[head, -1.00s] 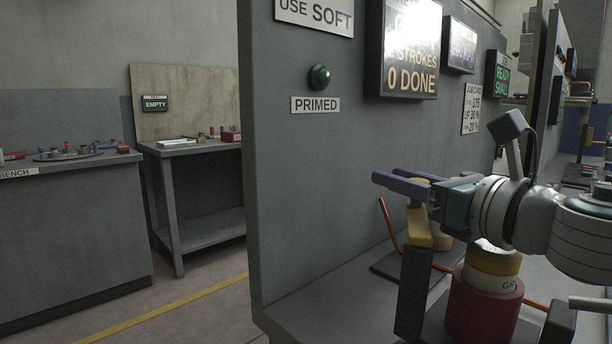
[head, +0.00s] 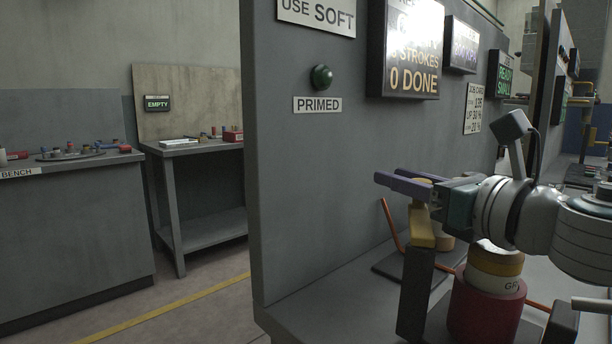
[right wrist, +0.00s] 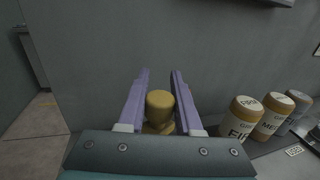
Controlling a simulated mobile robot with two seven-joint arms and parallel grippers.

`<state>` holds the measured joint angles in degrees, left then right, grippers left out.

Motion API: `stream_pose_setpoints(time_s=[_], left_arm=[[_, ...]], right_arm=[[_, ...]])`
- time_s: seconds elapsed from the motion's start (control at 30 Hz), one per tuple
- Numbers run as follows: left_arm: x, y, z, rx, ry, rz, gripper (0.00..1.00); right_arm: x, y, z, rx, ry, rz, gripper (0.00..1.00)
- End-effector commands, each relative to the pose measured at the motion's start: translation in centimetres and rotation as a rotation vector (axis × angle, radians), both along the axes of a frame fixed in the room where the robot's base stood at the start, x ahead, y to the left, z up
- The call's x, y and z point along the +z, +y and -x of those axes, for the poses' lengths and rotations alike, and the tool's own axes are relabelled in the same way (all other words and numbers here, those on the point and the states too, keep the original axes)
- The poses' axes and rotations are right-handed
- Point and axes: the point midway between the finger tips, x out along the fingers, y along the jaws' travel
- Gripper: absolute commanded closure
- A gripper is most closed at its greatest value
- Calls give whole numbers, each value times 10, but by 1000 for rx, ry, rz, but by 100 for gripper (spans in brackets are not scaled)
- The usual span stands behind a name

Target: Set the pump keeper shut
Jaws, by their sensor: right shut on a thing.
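My right gripper (head: 393,176) reaches in from the right in the head view, its purple fingers pointing left. In the right wrist view its fingers (right wrist: 160,74) stand on either side of a yellow knob (right wrist: 159,106), and it is shut on this knob. In the head view a yellow piece (head: 420,228) shows just below the gripper, at the top of a dark upright post (head: 414,292). I take it for the same part, likely the pump keeper; the gripper and arm hide the contact. My left gripper is not in view.
A red cylinder (head: 484,308) with a yellow-and-white top stands below my right arm. An orange bent rod (head: 392,224) rises behind the post. A grey panel (head: 330,190) stands close behind. Several tan labelled containers (right wrist: 240,119) stand at right in the wrist view.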

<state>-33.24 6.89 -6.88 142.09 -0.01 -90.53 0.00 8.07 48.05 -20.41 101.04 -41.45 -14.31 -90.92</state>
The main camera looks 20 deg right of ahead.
Motion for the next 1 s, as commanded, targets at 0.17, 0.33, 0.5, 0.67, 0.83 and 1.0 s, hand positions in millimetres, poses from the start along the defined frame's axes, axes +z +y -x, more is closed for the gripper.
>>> stream_pose_setpoints(time_s=[0.17, 0.33, 0.5, 0.67, 0.83, 1.0], left_arm=[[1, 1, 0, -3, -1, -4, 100], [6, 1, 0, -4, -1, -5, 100], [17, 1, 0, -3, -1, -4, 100], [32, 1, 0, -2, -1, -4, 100], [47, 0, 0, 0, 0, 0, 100], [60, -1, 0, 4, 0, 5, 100]], right_arm=[[1, 0, 0, -3, 0, 0, 100], [2, -3, 2, -35, 0, -2, 100], [4, -9, 6, -118, 0, -3, 100], [5, -20, 14, -243, 2, -6, 100], [5, -31, 25, -403, 2, -8, 100], [4, -41, 38, -566, 2, -6, 100]])
